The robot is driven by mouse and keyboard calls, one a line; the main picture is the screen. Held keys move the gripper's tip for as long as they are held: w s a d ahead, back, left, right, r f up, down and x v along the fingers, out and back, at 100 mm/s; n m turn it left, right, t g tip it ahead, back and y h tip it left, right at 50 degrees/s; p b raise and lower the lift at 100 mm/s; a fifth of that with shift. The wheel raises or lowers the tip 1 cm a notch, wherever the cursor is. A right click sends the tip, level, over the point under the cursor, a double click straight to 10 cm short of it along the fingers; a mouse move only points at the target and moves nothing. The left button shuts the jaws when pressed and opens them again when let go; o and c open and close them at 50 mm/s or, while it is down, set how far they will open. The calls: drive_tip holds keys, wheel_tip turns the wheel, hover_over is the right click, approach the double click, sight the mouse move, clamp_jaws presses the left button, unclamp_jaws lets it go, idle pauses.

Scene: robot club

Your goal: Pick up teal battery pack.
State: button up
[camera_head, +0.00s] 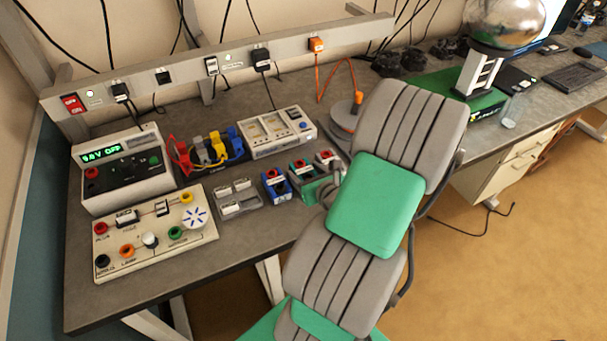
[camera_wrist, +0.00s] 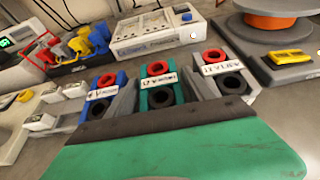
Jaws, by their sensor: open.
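The teal battery pack (camera_head: 300,181) stands on the bench between a blue pack (camera_head: 275,186) and a light grey pack (camera_head: 327,160). In the wrist view the teal pack (camera_wrist: 160,86) is near the middle, upright, with a red and a black round terminal and a white label. My gripper (camera_head: 322,190) is open and close in front of the packs, partly hidden by my arm. Its green body and dark edge fill the bottom of the wrist view and cover the packs' lower front.
A grey holder (camera_head: 238,200) with small cells lies left of the packs. A white meter unit (camera_head: 277,133) and a rack of coloured clips (camera_head: 208,153) stand behind. An orange spool (camera_wrist: 268,20) and a yellow item (camera_wrist: 291,58) are to the right. A power supply (camera_head: 122,170) and a terminal board (camera_head: 155,236) are left.

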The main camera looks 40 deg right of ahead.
drive_tip(key=shift+w+d+f, duration=0.1)
drive_tip(key=shift+w+f, duration=0.1)
drive_tip(key=shift+w, duration=0.25)
drive_tip(key=shift+c, duration=0.4)
clamp_jaws()
drive_tip(key=shift+r, duration=0.1)
